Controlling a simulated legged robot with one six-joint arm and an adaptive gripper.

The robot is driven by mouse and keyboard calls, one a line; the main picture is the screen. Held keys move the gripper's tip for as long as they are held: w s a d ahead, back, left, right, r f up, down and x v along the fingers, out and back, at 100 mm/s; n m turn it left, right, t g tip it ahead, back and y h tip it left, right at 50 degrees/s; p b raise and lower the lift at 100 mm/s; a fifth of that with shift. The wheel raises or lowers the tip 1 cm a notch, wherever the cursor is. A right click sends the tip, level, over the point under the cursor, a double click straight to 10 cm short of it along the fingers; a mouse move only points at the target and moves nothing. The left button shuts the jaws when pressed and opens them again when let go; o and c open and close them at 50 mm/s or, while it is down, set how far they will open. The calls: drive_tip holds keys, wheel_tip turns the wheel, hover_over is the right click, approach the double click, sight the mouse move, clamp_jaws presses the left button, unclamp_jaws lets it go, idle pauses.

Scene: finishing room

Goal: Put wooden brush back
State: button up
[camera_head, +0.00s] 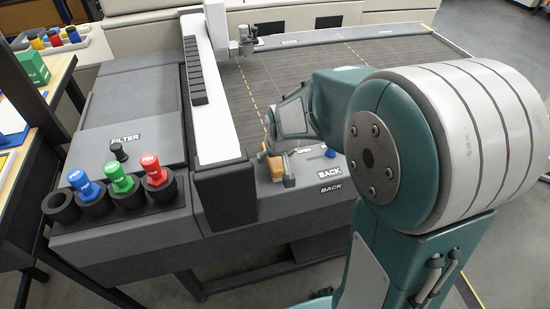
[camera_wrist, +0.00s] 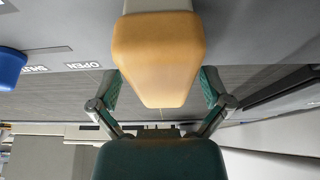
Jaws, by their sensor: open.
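The wooden brush shows as a tan-orange block (camera_head: 275,168) at the front edge of the flatbed machine, left of the BACK label. In the wrist view its rounded orange body (camera_wrist: 158,58) fills the top middle, with a pale part at the very top. My gripper (camera_wrist: 160,88) is open, with one green-padded finger on each side of the brush. Whether the pads touch it I cannot tell. In the head view my gripper (camera_head: 279,170) is at the brush, and its fingers partly cover it.
A blue-handled item (camera_head: 330,153) lies right of the brush; it also shows in the wrist view (camera_wrist: 10,67). Blue (camera_head: 88,190), green (camera_head: 118,177) and red (camera_head: 153,170) pens stand in black holders at left. A white gantry (camera_head: 222,90) rises beside the brush.

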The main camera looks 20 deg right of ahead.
drive_tip(key=v, duration=1.1)
drive_tip(key=shift+s+d+f, duration=0.1)
drive_tip(key=shift+d, duration=0.05)
drive_tip(key=s+r, duration=0.1)
drive_tip(key=s, duration=0.7)
drive_tip(key=s+r+t, duration=0.1)
drive_tip(key=s+r, duration=0.1)
drive_tip(key=s, duration=0.7)
drive_tip(key=shift+r, duration=0.3)
drive_tip(key=shift+w, duration=0.1)
